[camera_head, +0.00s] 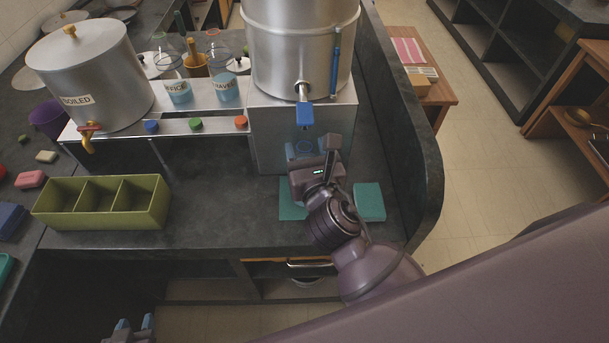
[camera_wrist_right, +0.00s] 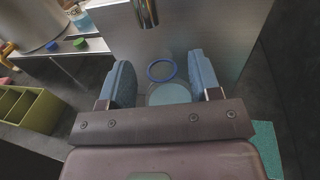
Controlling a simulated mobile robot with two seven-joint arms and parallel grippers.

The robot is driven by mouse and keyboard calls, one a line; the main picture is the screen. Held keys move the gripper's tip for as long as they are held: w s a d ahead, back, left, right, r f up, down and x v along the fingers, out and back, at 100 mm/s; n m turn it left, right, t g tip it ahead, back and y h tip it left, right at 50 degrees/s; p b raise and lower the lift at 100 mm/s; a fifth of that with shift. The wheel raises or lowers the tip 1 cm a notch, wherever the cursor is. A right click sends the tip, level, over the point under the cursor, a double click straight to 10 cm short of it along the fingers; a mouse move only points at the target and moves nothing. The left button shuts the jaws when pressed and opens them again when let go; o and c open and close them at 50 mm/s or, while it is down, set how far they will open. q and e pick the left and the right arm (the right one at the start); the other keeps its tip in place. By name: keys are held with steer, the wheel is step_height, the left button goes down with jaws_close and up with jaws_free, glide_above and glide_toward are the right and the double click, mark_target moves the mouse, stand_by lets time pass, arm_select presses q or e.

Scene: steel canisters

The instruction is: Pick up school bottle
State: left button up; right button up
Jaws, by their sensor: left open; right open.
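A see-through vessel with a blue rim (camera_wrist_right: 161,71) and a pale blue round area below it stands under the tap, between my right gripper's fingers in the right wrist view. It is mostly hidden behind the gripper in the head view, and I see no label on it. My right gripper (camera_head: 316,157) is open, with one blue finger on each side of the vessel; I cannot tell whether they touch it. My left gripper (camera_head: 133,327) is open and empty at the bottom edge, low in front of the counter. Two labelled clear bottles with blue contents (camera_head: 178,88) (camera_head: 226,86) stand on the steel shelf.
A large steel canister (camera_head: 300,45) with a blue-handled tap (camera_head: 305,113) stands above the vessel. A "BOILED" canister (camera_head: 92,72) is at the left. A green three-part box (camera_head: 102,222) sits at the front left. Teal mats (camera_head: 369,202) lie beside my right arm. The middle counter is clear.

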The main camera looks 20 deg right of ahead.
steer(key=shift+w+d, duration=0.1)
steer(key=shift+w, duration=1)
jaws_close()
